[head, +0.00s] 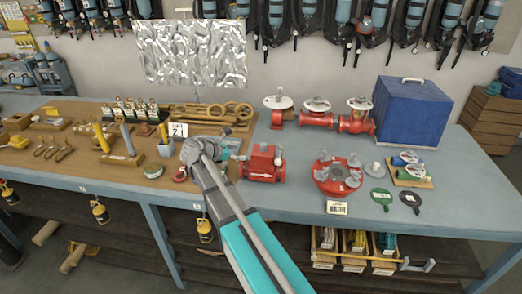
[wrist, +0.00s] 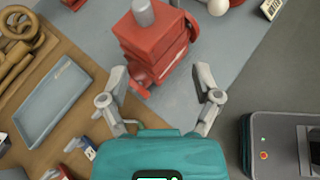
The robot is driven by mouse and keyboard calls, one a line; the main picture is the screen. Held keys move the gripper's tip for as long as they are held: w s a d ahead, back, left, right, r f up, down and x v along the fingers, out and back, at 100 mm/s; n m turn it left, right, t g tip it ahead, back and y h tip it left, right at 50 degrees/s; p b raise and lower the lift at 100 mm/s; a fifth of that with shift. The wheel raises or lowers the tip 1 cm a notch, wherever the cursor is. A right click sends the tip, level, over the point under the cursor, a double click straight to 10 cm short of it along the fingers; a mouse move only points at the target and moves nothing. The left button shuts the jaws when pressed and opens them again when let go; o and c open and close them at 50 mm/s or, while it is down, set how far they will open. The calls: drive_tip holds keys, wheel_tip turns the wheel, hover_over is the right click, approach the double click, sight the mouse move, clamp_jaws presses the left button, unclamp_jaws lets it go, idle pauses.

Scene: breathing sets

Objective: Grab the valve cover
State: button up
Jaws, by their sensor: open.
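No part carries a readable valve-cover label, so I cannot tell which one it is. A red block-shaped valve body (head: 262,164) with a white arrow and a grey stem stands on the bench, just right of my gripper (head: 203,150). In the wrist view a red body with a grey stem (wrist: 155,45) lies ahead of my gripper (wrist: 162,80), between the lines of its spread fingers. The fingers are open and empty, apart from it. A round red flanged part (head: 337,176) sits farther right. The arm hides some of the bench near the gripper.
Red valves with white handwheels (head: 318,118) stand behind. A blue box with a handle (head: 415,113) is at the back right. Green and black discs (head: 381,197) lie near the front edge. Wooden boards with tools (head: 50,152) fill the left. A grey tray (wrist: 50,105) lies left.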

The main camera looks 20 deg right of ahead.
drive_tip(key=shift+w+r+n+h, duration=0.5)
drive_tip(key=shift+w+r+n, duration=0.3)
drive_tip(key=shift+w+r, duration=0.25)
drive_tip(key=shift+w+f, duration=0.1)
drive_tip(key=shift+d, duration=0.15)
drive_tip(key=b, duration=0.3)
approach(263, 143)
drive_tip(key=x, duration=0.4)
drive_tip(key=shift+d+f, duration=0.15)
drive_tip(key=shift+d, duration=0.4)
